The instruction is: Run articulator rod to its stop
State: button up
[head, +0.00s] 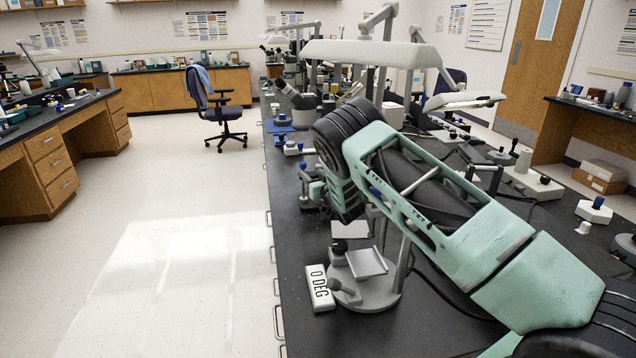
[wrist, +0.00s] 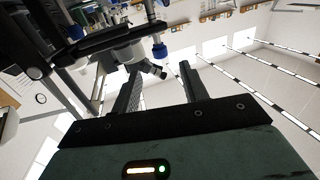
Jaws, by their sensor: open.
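My gripper (wrist: 159,76) is open in the wrist view, its two dark fingers apart with nothing clasped between them. Beyond the fingertips is a dark and silver mechanism (wrist: 124,53) with a blue knob (wrist: 160,51); it looks like the articulator, but I cannot tell which part is the rod. The fingers seem apart from it. In the head view, a small device with a blue knob (head: 303,165) stands at the bench's left edge, beside the end of my arm. My fingers are hard to make out there, and my arm hides part of the bench.
A grey stand (head: 374,292) and a white block marked "0 DEG" (head: 319,288) sit on the black bench (head: 305,340) below my arm. Microscopes (head: 298,98) and a lamp (head: 372,52) stand further back. The floor (head: 185,235) to the left is clear.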

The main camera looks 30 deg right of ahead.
jog(key=shift+s, duration=1.3)
jog(key=s+a+r+g+y, duration=0.15)
jog(key=s+a+g, duration=0.25)
jog(key=s+a, duration=0.45)
jog(key=s+a+r+n+g+y, duration=0.1)
jog(key=s+a+r+g, duration=0.2)
jog(key=s+a, duration=0.5)
jog(key=s+a+r+g+y, duration=0.1)
jog(key=s+a+r+g, duration=0.25)
jog(key=s+a, duration=0.5)
jog(key=s+a+r+n+g+h, duration=0.1)
jog(key=s+n+g, duration=0.2)
jog(key=s, duration=1.2)
jog(key=s+r+n+g+h, duration=0.1)
jog(key=s+n+g, duration=0.2)
jog(key=s, duration=1.2)
jog(key=shift+s+a+r+n+g, duration=0.15)
jog(key=shift+a+r+n+g, duration=0.2)
jog(key=shift+g, duration=0.4)
jog(key=shift+a+f+h, duration=0.1)
jog(key=shift+h, duration=0.15)
